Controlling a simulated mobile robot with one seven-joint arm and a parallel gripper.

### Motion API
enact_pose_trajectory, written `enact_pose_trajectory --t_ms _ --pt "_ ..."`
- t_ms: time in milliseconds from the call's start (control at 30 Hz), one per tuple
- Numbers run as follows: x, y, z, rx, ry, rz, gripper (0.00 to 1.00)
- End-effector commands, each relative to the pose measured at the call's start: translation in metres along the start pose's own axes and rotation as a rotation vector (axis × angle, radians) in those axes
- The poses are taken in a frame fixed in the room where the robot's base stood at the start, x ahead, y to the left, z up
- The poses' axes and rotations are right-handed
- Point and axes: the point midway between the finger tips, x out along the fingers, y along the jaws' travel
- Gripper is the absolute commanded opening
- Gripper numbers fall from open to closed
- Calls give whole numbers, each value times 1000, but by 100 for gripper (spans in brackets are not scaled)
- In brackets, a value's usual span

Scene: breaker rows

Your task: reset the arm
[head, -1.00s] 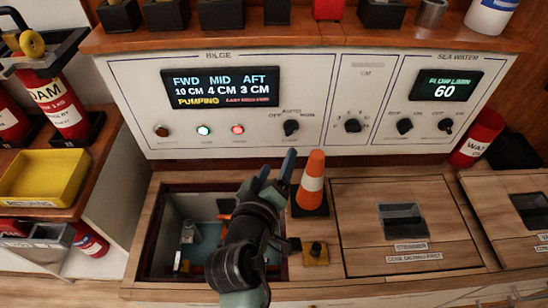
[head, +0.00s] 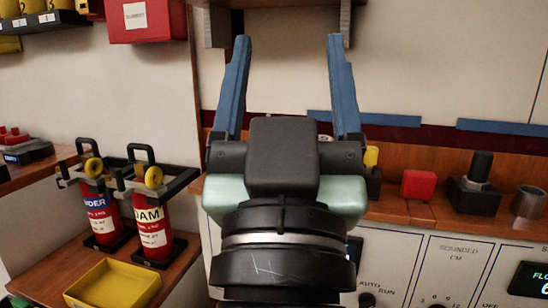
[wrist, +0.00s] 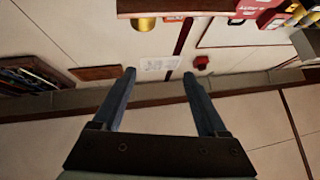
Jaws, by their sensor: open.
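My gripper (head: 288,90) is raised high in the middle of the head view, its two blue fingers pointing up and spread wide apart. Nothing is between the fingers. It also shows in the wrist view (wrist: 158,85), open and empty, with wall panels beyond the fingertips. My wrist hides part of the wooden shelf and of the white control panel (head: 446,262) behind it.
Two red extinguishers (head: 152,225) stand in a rack on the left bench beside a yellow tray (head: 115,285). A red block (head: 418,184), a black block with a knob (head: 476,185) and a metal cup (head: 528,202) sit on the shelf (head: 386,209) at right. A red box (head: 147,20) hangs upper left.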

Motion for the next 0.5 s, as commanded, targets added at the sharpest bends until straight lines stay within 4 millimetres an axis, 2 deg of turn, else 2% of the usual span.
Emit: enact_pose_trajectory --t_ms 33,67,100,500 --pt "-3 -4 -42 46 101 -28 76" --pt "-7 -8 -65 75 155 -48 76" --pt "13 -7 -79 73 135 -46 76" --pt "94 -4 -170 67 122 -43 76"
